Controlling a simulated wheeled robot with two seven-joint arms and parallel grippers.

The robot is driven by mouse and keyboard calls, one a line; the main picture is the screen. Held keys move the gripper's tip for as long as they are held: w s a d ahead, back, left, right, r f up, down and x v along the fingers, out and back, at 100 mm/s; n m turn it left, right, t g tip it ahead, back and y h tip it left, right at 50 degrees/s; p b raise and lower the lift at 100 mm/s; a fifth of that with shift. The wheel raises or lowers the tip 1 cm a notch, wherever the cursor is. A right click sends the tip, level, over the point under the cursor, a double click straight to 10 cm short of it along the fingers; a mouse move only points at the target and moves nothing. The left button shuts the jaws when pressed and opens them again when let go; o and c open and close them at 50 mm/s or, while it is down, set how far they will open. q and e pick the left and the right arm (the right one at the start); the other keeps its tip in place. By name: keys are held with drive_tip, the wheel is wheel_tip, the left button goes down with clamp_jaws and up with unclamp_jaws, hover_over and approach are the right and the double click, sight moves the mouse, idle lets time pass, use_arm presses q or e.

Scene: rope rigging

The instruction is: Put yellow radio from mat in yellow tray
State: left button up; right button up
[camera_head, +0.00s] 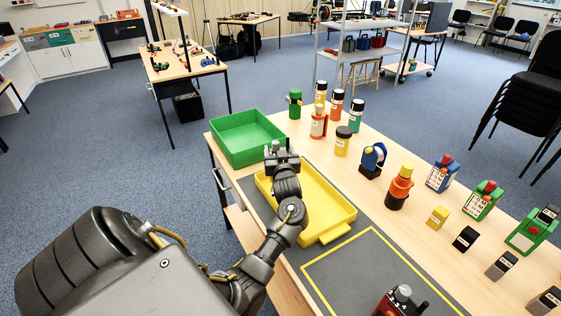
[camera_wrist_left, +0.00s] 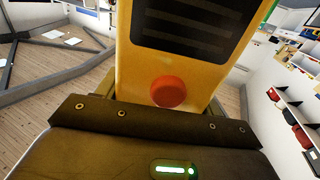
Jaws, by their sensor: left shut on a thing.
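The yellow radio (camera_wrist_left: 185,70), with a dark grille and a round red knob, fills the middle of the left wrist view. My left gripper (camera_head: 283,150) is shut on it. In the head view, the gripper is over the far left part of the yellow tray (camera_head: 335,226), and the radio cannot be made out there. The grey mat (camera_head: 345,280) with a yellow outline lies in front of the tray, and the outlined area shows no yellow radio. My right gripper is not in view.
A green tray (camera_head: 222,148) stands beyond the yellow tray. Several bottles, including an orange one (camera_head: 318,122), and radios, including a green one (camera_head: 481,202), stand along the table's right side. A dark red device (camera_head: 390,303) stands at the near edge of view.

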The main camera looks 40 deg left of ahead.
use_arm(q)
drive_tip(key=f, duration=0.1)
drive_tip(key=w+f, duration=0.1)
drive_tip(key=f, duration=0.1)
drive_tip(key=a+f, duration=0.1)
drive_tip(key=f, duration=0.1)
drive_tip(key=shift+w+a+f+p, duration=0.1)
drive_tip(key=shift+w+f+p, duration=0.15)
drive_tip(key=shift+w+p, duration=0.1)
drive_tip(key=shift+f, duration=0.1)
drive_tip(key=shift+f, duration=0.15)
drive_tip(key=o, duration=1.1)
drive_tip(key=shift+o, duration=0.2)
